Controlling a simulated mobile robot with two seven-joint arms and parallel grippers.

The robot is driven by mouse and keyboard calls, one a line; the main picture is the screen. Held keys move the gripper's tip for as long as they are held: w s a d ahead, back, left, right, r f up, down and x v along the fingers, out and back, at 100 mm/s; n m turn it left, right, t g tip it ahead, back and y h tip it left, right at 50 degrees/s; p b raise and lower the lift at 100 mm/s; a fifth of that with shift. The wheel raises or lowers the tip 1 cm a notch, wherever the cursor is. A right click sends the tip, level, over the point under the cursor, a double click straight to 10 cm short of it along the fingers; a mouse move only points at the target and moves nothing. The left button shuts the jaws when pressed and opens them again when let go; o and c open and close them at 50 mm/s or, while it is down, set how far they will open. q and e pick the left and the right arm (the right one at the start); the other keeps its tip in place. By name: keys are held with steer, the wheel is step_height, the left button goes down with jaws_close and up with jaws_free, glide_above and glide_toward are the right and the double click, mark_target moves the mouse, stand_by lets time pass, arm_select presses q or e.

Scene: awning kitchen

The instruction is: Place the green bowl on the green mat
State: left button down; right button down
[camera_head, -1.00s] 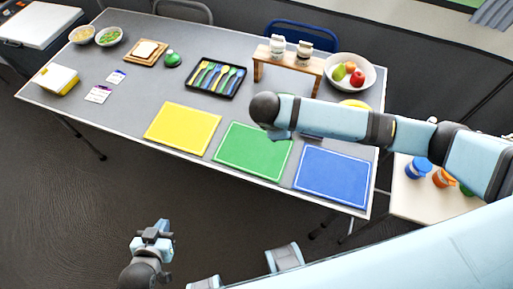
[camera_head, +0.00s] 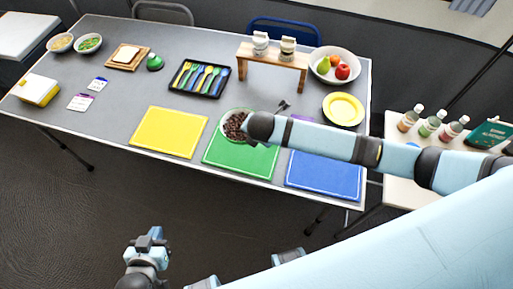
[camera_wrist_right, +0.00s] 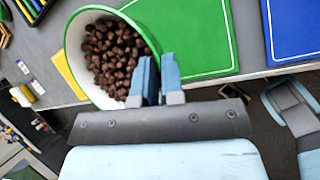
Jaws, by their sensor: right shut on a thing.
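The green bowl (camera_head: 235,122), pale inside with a green rim and full of brown balls, is at the far left edge of the green mat (camera_head: 240,156) in the head view. In the right wrist view the bowl (camera_wrist_right: 82,60) partly overlaps the mat (camera_wrist_right: 195,35); I cannot tell whether it touches it. My right gripper (camera_wrist_right: 160,82) is shut on the bowl's rim; in the head view my arm hides its fingers. My left gripper (camera_head: 148,241) is away from the table, low in the head view, and its finger gap is unclear.
A yellow mat (camera_head: 168,132) and a blue mat (camera_head: 323,175) flank the green one. Behind are a cutlery tray (camera_head: 200,78), a wooden stand (camera_head: 272,62), a fruit bowl (camera_head: 335,66) and a yellow plate (camera_head: 343,109). Several bottles stand on the side table (camera_head: 400,165).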

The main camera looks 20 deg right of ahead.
step_height(320, 180, down, 10)
steer(key=shift+f, duration=0.15)
steer(key=c, duration=1.2)
jaws_free()
steer(key=shift+c, duration=0.2)
steer(key=v, duration=1.1)
steer(key=s+a+m+t+y, duration=0.1)
steer(key=s+a+m+y, duration=0.5)
steer(key=m, duration=0.4)
steer(key=s+d+f+m+t+h, duration=0.1)
steer(key=s+d+m+t, duration=0.3)
steer(key=s+d+m, duration=0.4)
steer(key=d+f+m, duration=0.1)
steer(key=d+m, duration=0.1)
steer(key=m, duration=0.2)
steer(key=shift+s+d+f+m, duration=0.2)
steer(key=shift+s+d+m, duration=0.1)
steer(key=shift+s+m, duration=0.1)
